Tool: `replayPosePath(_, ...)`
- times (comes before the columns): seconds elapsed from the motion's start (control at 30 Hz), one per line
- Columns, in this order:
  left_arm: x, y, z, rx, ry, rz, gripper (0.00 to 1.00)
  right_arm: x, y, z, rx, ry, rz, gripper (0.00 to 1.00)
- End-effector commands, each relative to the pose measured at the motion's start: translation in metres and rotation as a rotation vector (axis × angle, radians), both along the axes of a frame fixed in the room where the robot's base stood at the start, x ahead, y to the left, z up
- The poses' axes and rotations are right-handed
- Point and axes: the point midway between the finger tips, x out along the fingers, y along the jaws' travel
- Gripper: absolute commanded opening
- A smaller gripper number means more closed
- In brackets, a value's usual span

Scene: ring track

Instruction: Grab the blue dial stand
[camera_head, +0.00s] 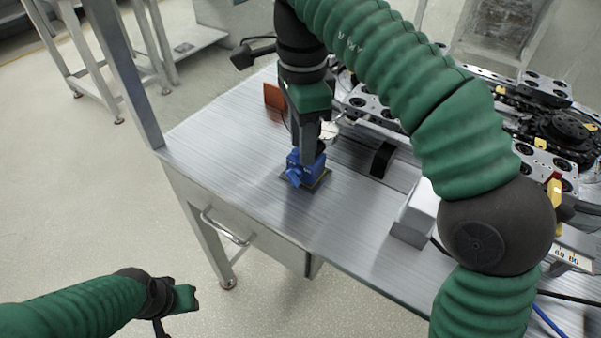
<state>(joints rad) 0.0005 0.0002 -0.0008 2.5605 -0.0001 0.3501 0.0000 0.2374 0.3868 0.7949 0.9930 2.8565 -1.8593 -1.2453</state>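The blue dial stand (305,170) is on the metal table, near its left front part, on a small dark base. A round pale dial face (329,131) shows just behind and to the right of the gripper fingers. My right gripper (309,150) points down from above, with its fingertips at the top of the stand, overlapping it in the view. The fingers hide part of the stand, and I cannot tell whether they are closed on it. My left gripper (194,297) is at the lower left, over the floor and away from the table; its finger opening is unclear.
The metal table (240,135) has bare room left and in front of the stand. An orange-brown plate (274,97) stands behind it, a black block (382,159) to its right. A pale box (416,213) and the ring track (560,130) are farther right.

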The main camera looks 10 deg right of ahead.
Motion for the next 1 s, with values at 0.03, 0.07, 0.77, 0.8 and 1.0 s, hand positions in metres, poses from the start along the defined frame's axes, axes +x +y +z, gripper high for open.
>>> replayPosePath(0.03, 0.0001, -0.0003, -0.008, 0.0, 0.0, -0.001, 0.36, 0.0002, -0.0021, -0.0091, 0.0, 0.0, -0.003, 0.35)
replayPosePath(0.07, 0.0002, -0.0003, -0.0073, 0.0, 0.0, -0.001, 0.36, 0.0004, -0.0029, -0.0087, 0.001, -0.001, -0.003, 0.35)
replayPosePath(0.77, 0.0003, -0.0003, -0.0038, 0.0, -0.001, -0.001, 0.36, 0.0002, -0.0011, -0.0054, 0.001, -0.001, -0.002, 0.0)
replayPosePath(0.8, 0.0003, -0.0004, -0.0038, 0.0, -0.001, -0.001, 0.36, 0.0002, -0.0012, -0.0054, 0.001, -0.001, -0.002, 0.0)
replayPosePath(1.0, 0.0003, -0.0004, -0.0038, 0.0, -0.001, -0.001, 0.36, 0.0003, -0.0017, -0.0053, -0.001, -0.001, -0.004, 0.0)
